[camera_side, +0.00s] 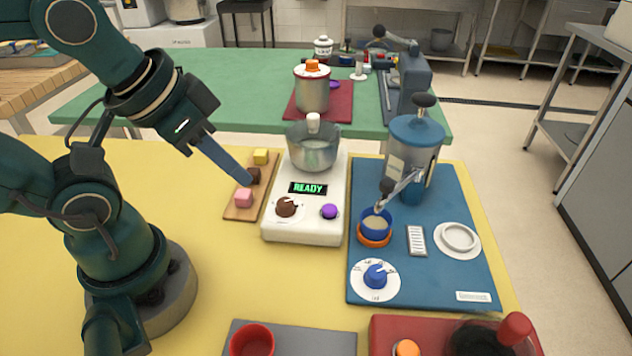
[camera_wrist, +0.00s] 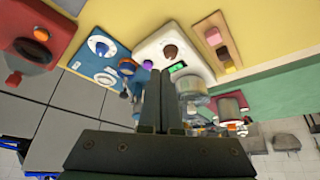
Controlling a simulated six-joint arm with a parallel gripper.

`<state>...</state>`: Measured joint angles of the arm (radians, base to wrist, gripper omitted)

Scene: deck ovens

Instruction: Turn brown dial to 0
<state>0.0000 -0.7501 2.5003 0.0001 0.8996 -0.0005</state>
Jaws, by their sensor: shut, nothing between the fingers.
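The brown dial (camera_side: 286,206) sits on the front left of a white appliance (camera_side: 304,229) with a green READY display (camera_side: 308,188). A white disc lies around the dial; its marks are too small to read. The dial also shows in the wrist view (camera_wrist: 171,51). My gripper (camera_side: 247,180) is shut and empty. In the side view its tip appears over the wooden board, left of and behind the dial, apart from it. In the wrist view the shut fingers (camera_wrist: 158,85) point toward the appliance.
A purple knob (camera_side: 329,211) is right of the dial, and a metal bowl (camera_side: 313,152) stands behind. A wooden board (camera_side: 238,213) with pink, brown and yellow cubes lies left. A blue mat (camera_side: 473,273) with a blue dial (camera_side: 376,274) and a press lies right.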

